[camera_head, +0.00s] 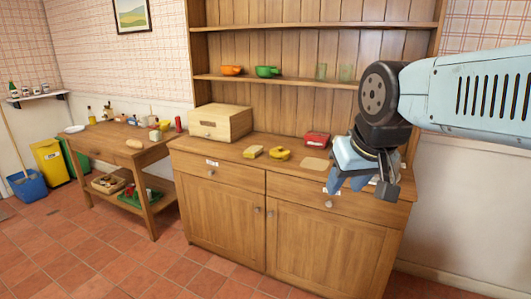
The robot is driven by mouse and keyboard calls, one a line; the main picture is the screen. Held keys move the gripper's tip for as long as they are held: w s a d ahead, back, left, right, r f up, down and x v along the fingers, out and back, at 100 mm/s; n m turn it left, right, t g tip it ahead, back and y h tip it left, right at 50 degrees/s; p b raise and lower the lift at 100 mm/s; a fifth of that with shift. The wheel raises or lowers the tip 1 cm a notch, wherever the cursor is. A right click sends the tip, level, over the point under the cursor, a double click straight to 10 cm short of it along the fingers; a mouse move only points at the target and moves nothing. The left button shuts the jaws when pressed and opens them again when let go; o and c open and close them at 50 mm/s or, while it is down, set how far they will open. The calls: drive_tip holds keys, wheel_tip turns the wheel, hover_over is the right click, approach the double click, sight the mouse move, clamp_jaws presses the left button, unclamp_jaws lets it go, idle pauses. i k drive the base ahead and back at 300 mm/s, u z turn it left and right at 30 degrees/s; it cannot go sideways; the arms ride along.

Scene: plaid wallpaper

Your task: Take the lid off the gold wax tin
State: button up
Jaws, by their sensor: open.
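A round yellow-gold item (280,153), which looks like the gold wax tin, sits on the dresser's worktop (230,149) left of the middle. It is too small to tell its lid from its body. My gripper (360,187) is open at the right end of the dresser, pointing down. It is well to the right of the gold item and apart from it. The gripper hides part of the worktop's right end, and I cannot tell what lies behind it.
A yellow block (253,151) sits just left of the gold item. A wooden bread box (221,122) stands behind them to the left. A red container (317,140) and a flat tan board (315,163) lie between the gold item and my gripper. A shelf (290,81) runs above.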

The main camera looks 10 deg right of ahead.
sight(280, 151)
drive_tip(key=u, duration=0.6)
drive_tip(key=i, duration=1.8)
drive_tip(key=z, duration=0.55)
drive_tip(key=k, duration=0.75)
drive_tip(key=z, duration=0.2)
drive_tip(key=i, duration=0.85)
drive_tip(key=u, duration=0.1)
